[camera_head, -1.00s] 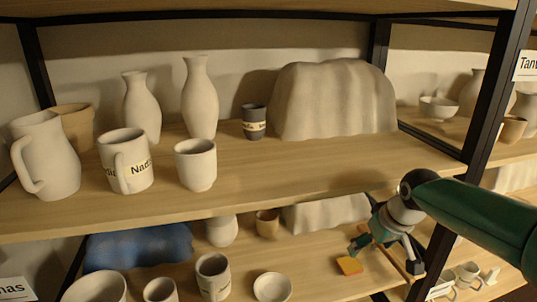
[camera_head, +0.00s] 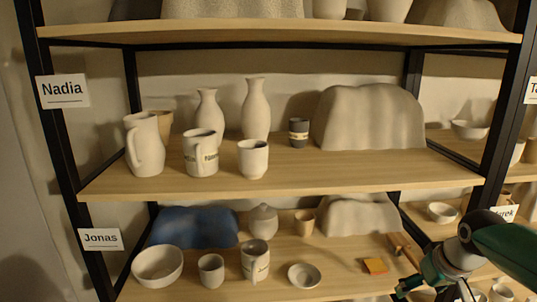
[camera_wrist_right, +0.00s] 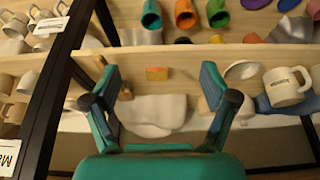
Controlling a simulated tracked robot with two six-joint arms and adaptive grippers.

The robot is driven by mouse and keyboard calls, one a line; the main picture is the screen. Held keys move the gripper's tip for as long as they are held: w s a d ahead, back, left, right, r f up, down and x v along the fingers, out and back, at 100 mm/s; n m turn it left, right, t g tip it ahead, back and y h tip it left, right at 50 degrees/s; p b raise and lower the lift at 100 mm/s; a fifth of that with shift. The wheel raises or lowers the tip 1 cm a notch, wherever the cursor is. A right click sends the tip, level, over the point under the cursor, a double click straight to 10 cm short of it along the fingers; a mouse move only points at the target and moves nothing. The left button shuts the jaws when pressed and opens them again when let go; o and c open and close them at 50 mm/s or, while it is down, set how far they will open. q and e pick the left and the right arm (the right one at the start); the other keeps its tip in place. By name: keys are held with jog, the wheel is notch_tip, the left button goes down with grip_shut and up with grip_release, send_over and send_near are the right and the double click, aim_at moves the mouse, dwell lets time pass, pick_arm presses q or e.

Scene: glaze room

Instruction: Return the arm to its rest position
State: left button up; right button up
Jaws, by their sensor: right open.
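My right arm comes in at the lower right of the head view. Its green and grey gripper (camera_head: 436,288) is at the lower edge there, partly cut off by the frame. In the right wrist view the gripper (camera_wrist_right: 161,82) has its two green fingers spread wide, with nothing held between them. An orange block (camera_head: 375,266) lies on the lower shelf, left of the gripper. The block also shows between the fingers in the right wrist view (camera_wrist_right: 157,73), apart from them. My left gripper is not in view.
The middle shelf (camera_head: 300,172) holds a jug, mugs, vases and a draped form. The lower shelf holds a white bowl (camera_head: 158,266), cups, a small dish (camera_head: 304,275) and a blue cloth-like form (camera_head: 195,227). Black rack posts (camera_head: 498,130) stand close to my right arm.

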jog(key=s+a+f+g+y, duration=0.1)
jog(key=s+a+f+g, duration=0.15)
jog(key=f, duration=0.55)
jog(key=s+a+f+g, duration=0.1)
jog(key=s+a+f, duration=0.3)
jog(key=f, duration=0.5)
jog(key=s+a+f+g+y, duration=0.1)
jog(key=s+a+f+g, duration=0.15)
jog(key=f, duration=0.55)
jog(key=s+a+f+m+t, duration=0.1)
jog(key=s+a+f, duration=0.4)
jog(key=s+f, duration=0.1)
jog(key=s+a+f+m+t+y, duration=0.1)
jog(key=s+a+f+m, duration=0.1)
jog(key=s+a+f, duration=0.4)
jog(key=shift+s+f+y, duration=0.3)
jog(key=shift+s+f, duration=0.25)
jog(key=shift+s, duration=1.2)
jog(key=shift+a, duration=0.1)
